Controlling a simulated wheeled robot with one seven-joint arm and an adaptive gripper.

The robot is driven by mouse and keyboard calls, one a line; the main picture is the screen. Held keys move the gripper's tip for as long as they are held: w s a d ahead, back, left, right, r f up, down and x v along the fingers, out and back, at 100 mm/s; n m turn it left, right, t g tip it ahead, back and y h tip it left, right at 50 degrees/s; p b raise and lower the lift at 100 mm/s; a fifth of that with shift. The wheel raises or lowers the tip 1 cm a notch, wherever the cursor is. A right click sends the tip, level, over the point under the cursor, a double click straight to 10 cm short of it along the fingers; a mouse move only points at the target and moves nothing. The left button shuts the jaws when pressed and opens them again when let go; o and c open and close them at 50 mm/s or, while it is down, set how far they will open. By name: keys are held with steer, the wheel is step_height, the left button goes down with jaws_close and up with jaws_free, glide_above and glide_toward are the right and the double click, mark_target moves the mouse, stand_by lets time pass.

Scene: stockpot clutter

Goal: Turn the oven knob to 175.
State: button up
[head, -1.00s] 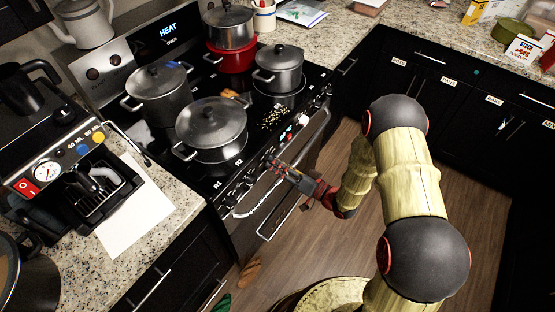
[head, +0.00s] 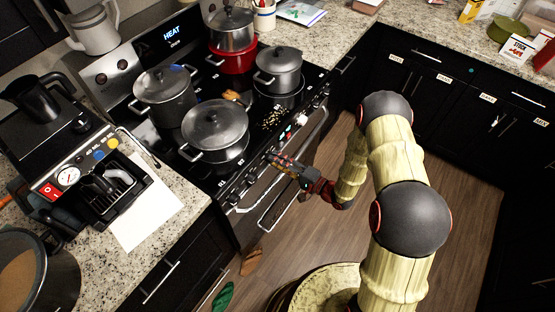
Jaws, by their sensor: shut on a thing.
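The black and steel stove (head: 190,185) stands left of centre. Its front panel carries a row of small knobs (head: 241,188), and its display (head: 172,34) reads HEAT. My gripper (head: 273,159) is at the middle of this panel, reaching in from the right, and is shut on a knob there. The fingers mostly cover that knob. Its pointer and any numbers, including 175, are too small or hidden to read. The oven door handle (head: 285,190) runs just below my gripper.
Pots crowd the cooktop: a wide lidded pot (head: 215,133) near the front, a tall pot (head: 163,95), a grey pot (head: 279,68) and a red pot (head: 231,55). A coffee machine (head: 90,185) stands on the left counter. The wooden floor right of the stove is mostly clear.

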steer(key=shift+m+p, duration=0.3)
steer(key=shift+m, duration=0.2)
stand_by(0.3)
steer(key=o, duration=1.1)
steer(key=shift+o, duration=0.3)
steer(key=v, duration=1.2)
steer(key=shift+w, duration=0.1)
